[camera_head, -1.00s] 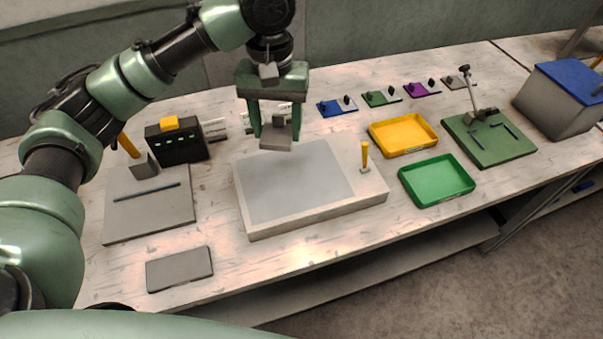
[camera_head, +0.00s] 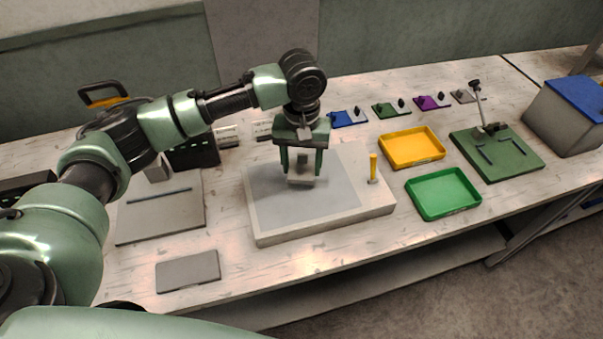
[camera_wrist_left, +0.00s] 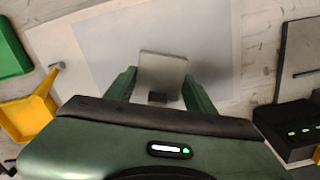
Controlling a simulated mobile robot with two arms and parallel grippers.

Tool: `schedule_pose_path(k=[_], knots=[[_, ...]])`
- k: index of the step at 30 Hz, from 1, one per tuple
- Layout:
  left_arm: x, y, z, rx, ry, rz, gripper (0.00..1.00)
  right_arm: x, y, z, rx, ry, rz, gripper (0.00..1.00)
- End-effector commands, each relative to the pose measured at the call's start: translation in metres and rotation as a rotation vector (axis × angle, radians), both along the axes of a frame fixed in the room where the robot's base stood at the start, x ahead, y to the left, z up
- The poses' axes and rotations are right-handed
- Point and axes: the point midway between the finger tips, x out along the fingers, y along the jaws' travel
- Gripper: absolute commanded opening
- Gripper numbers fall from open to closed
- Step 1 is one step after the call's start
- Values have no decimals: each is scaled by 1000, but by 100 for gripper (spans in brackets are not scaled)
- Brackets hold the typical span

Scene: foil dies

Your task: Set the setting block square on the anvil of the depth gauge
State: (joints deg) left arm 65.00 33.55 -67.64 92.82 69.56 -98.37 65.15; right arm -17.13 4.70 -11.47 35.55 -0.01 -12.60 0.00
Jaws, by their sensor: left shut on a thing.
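My left gripper (camera_head: 302,172) is shut on a small grey block with a dark knob, which I take for the setting block (camera_head: 301,179). It is over the grey middle of a large pale plate (camera_head: 270,237); I cannot tell whether it touches. In the left wrist view the block (camera_wrist_left: 162,70) sits between the two green fingers (camera_wrist_left: 160,88). A green base (camera_head: 510,166) with dark strips and an upright post (camera_head: 478,100) stands at the right; it may be the depth gauge, but I cannot be sure. My right gripper is not in view.
A yellow peg (camera_head: 373,168) stands on the pale plate's right side. Yellow (camera_head: 412,160) and green (camera_head: 443,212) trays lie to the right. A black box (camera_head: 195,155) with green lights and a grey board (camera_head: 150,222) are left. A blue-lidded bin (camera_head: 560,125) is far right.

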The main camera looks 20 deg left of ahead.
Motion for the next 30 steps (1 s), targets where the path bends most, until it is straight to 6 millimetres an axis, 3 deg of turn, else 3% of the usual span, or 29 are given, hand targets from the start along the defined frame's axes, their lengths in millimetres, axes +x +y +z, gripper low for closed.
schedule_pose_path(k=[10,22,23,24,30], knots=[[0,0,-41,1,0,0,0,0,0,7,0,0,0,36],[0,0,-46,-1,-1,0,0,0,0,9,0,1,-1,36],[0,0,-47,0,-1,0,62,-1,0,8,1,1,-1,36],[0,0,-47,0,-1,0,74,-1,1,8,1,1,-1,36],[0,0,-47,0,-1,0,76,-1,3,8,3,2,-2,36]])
